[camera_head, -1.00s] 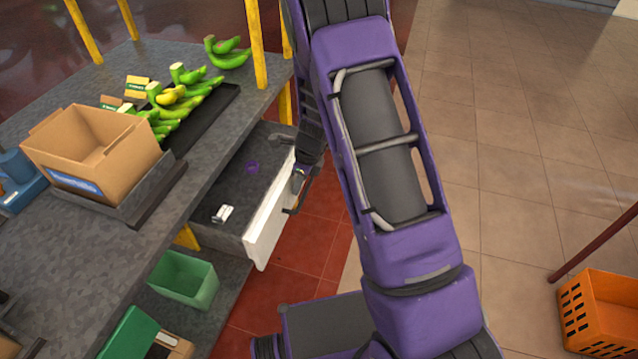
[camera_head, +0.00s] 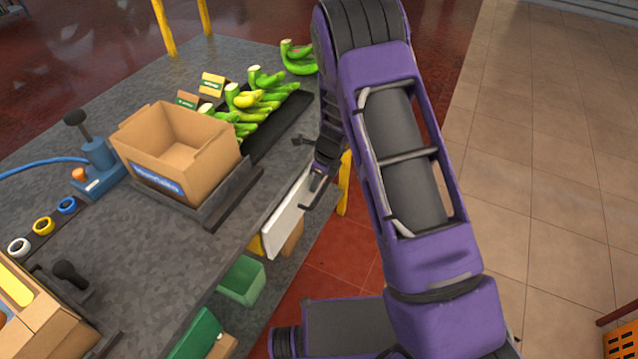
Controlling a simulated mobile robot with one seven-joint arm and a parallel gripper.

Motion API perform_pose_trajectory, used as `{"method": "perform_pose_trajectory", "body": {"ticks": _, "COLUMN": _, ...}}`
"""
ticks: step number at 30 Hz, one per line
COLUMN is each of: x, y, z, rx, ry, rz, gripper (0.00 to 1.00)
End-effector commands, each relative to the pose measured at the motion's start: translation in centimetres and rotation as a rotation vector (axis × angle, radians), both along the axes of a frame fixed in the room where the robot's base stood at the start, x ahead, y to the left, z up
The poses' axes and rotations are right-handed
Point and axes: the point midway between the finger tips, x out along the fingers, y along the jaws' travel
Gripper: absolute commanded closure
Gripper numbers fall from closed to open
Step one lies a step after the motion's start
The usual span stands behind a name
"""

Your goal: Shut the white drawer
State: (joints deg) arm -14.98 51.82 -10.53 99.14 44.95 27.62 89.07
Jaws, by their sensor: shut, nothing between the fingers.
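The white drawer (camera_head: 287,216) is under the edge of the grey worktop. Its white front stands close against the bench edge, and no drawer interior shows. I cannot tell whether a small gap is left behind the front. My gripper (camera_head: 314,190) is shut and empty at the right part of the drawer front, by the dark handle. Whether it touches the front or handle is unclear. My purple arm hides the area to the right.
A cardboard box (camera_head: 178,150) and green bananas (camera_head: 255,100) are on the worktop (camera_head: 150,265). A yellow post (camera_head: 344,183) stands just right of the drawer. The tiled floor at right is mostly clear.

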Motion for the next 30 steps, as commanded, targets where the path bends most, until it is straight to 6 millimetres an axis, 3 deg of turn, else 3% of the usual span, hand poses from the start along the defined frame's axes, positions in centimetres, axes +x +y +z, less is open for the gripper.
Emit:
{"method": "perform_pose_trajectory", "body": {"ticks": 23, "x": 0.4, "y": 0.6, "z": 0.1, "rx": 0.002, "ry": -0.003, "rz": 0.001, "gripper": 1.00}}
{"method": "perform_pose_trajectory", "body": {"ticks": 30, "x": 0.2, "y": 0.1, "z": 2.9, "rx": 0.004, "ry": -0.008, "rz": -0.001, "gripper": 1.00}}
